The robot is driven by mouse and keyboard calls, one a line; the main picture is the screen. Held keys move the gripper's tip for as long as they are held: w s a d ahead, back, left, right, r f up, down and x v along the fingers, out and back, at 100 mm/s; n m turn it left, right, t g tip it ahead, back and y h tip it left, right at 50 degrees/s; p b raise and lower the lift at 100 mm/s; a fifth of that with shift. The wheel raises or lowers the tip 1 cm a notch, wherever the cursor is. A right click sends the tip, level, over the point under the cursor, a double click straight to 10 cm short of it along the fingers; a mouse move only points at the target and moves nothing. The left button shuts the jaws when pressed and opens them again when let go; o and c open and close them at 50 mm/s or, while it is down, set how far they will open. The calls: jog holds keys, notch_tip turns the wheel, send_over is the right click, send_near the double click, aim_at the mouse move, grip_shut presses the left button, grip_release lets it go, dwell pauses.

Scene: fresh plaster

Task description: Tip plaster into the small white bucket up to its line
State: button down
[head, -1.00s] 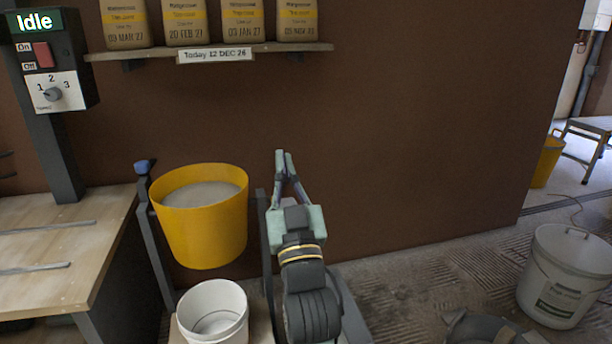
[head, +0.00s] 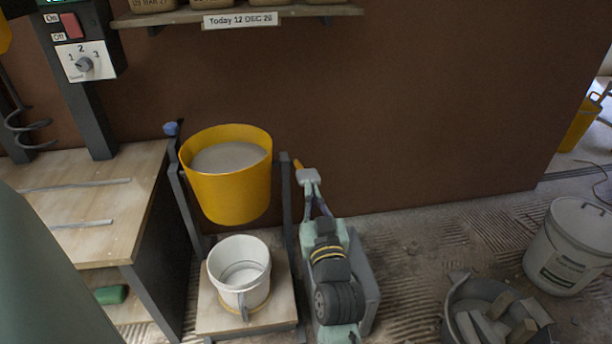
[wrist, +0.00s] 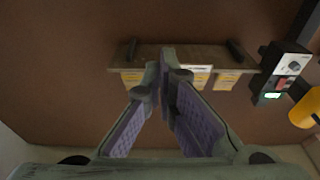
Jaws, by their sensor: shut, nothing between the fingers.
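The yellow bucket (head: 228,196), holding grey plaster (head: 229,157), hangs roughly upright between two dark posts. The small white bucket (head: 257,293) stands below it on a wooden platform. Its inside looks pale; I cannot make out its line or whether it holds plaster. A pale grey plate with an orange grip (head: 299,165) is beside the right post. My gripper (head: 313,188) is shut and empty, just below that plate in the head view; I cannot tell whether they touch. The wrist view shows its fingertips (wrist: 166,66) together.
A wooden bench (head: 90,205) stands at left, with a switch box (head: 88,60) above it. A shelf (head: 290,13) with bags is on the brown wall. A tub of rubble (head: 455,305) and a lidded white bucket (head: 570,250) are on the floor at right.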

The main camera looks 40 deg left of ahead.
jog(key=r+p, duration=0.2)
jog(key=p, duration=0.1)
send_over(305, 178)
jog(key=v, duration=0.3)
jog(key=shift+s+a+f, duration=0.1)
jog(key=shift+f, duration=0.85)
jog(key=shift+a+f, duration=0.15)
jog(key=shift+f, duration=0.8)
jog(key=shift+f, duration=0.15)
